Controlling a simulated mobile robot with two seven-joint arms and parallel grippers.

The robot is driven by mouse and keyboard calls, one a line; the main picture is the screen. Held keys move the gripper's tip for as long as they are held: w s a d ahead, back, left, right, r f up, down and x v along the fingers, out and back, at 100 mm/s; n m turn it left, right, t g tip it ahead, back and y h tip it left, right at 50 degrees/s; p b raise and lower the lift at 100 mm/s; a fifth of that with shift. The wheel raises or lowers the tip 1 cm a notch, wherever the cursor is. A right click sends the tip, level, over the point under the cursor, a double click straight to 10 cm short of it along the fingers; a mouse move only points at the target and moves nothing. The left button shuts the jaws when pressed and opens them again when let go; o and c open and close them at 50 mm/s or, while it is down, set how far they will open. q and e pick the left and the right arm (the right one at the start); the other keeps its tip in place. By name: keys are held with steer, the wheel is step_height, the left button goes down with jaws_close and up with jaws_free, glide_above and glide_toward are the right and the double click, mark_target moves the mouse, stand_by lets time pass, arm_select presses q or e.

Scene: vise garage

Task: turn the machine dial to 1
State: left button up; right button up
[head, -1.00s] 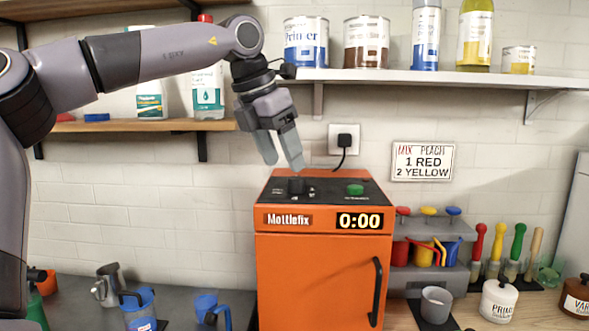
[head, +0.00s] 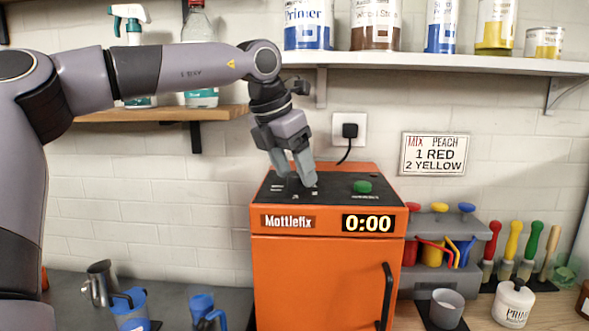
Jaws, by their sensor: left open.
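The orange Mottlefix machine (head: 318,277) stands on the counter in the head view. Its display (head: 368,223) reads 0:00. The dark top panel (head: 335,186) carries a green button (head: 362,187) on the right and the black dial (head: 294,184) on the left. My left gripper (head: 297,180) points down over the dial with its fingers apart, one on either side of it. The fingers hide most of the dial, and I cannot tell whether they touch it or where it points. My right gripper is not in view.
A shelf with paint cans (head: 375,25) runs above, and a wooden shelf (head: 165,114) lies behind my left arm. A plug (head: 350,131) with a cord is behind the machine. A grey tool rack (head: 450,232) and a cup (head: 446,308) stand on the right.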

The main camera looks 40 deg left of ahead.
arm_select(q)
steer(key=shift+w+f, duration=0.15)
steer(key=shift+f, duration=0.25)
steer(key=c, duration=1)
steer(key=m+h, duration=0.1)
steer(key=m, duration=0.2)
steer(key=m+h, duration=0.1)
steer(key=m, duration=0.1)
steer(key=shift+w+a+r+m+g, duration=0.1)
steer(key=shift+a+m+g, duration=0.05)
steer(key=shift+m+g, duration=0.25)
steer(key=m, duration=0.3)
steer(key=m+g+h, duration=0.1)
steer(key=m, duration=0.1)
steer(key=shift+w+m+g+h, duration=0.1)
steer(key=shift+m+g+h, duration=0.2)
steer(key=shift+m, duration=0.1)
steer(key=shift+a, duration=0.1)
